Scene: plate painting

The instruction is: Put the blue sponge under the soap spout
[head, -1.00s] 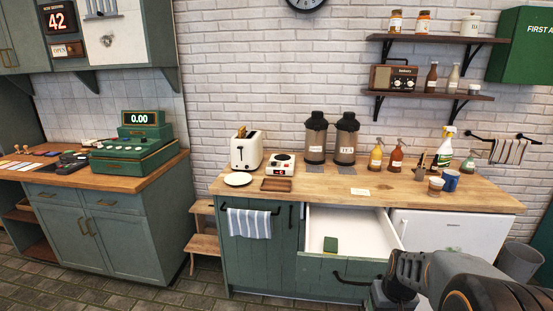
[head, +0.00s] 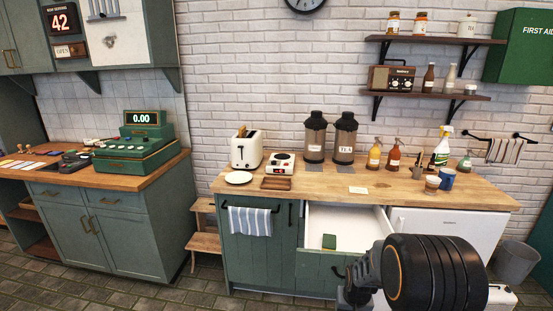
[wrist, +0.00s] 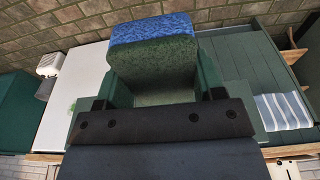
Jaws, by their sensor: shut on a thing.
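In the wrist view a sponge with a blue layer (wrist: 152,27) and a green layer (wrist: 150,52) sits between the fingers of my gripper (wrist: 157,88). My gripper is shut on it. In the head view my arm covers the held sponge, and the fingers cannot be made out. Pump-top bottles stand on the wooden counter: an amber one (head: 375,155), an orange one (head: 392,161) and a green one (head: 466,163). Which of them has the soap spout cannot be told from labels.
An open white drawer (head: 350,220) holds a green block (head: 329,242). A white fridge (head: 447,224) is to its right. A spray bottle (head: 441,150), a cup (head: 432,184) and a blue mug (head: 447,179) crowd the counter's right. The counter front has a small card (head: 358,190).

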